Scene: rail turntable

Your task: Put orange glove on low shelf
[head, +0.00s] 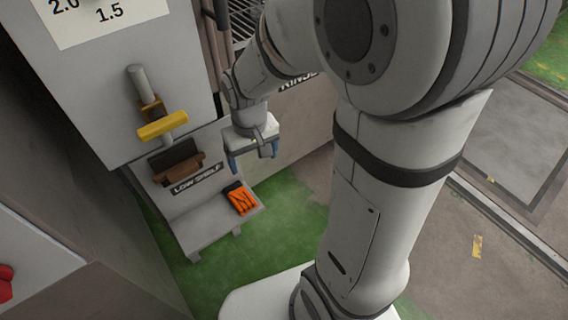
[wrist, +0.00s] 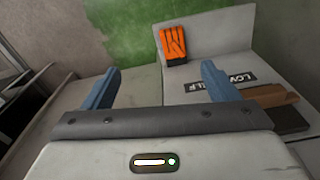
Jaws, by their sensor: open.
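The orange glove (head: 241,199) with a dark cuff lies on the grey low shelf (head: 205,222), near its right end in the head view. In the wrist view the glove (wrist: 173,43) lies flat on the shelf (wrist: 222,32), beyond my fingers. The LOW SHELF label (head: 195,178) is on the surface behind it. My gripper (head: 252,158) is open and empty, with its blue fingers apart. It is above and behind the glove in the head view, and not touching it. In the wrist view the fingertips (wrist: 160,78) show nothing between them but grey surface.
A brown and dark object (head: 178,163) sits behind the label. A yellow-handled lever (head: 163,124) sticks out from the grey cabinet above. Green floor (head: 285,215) lies open to the right of the shelf. A red item (head: 5,283) shows at the left edge.

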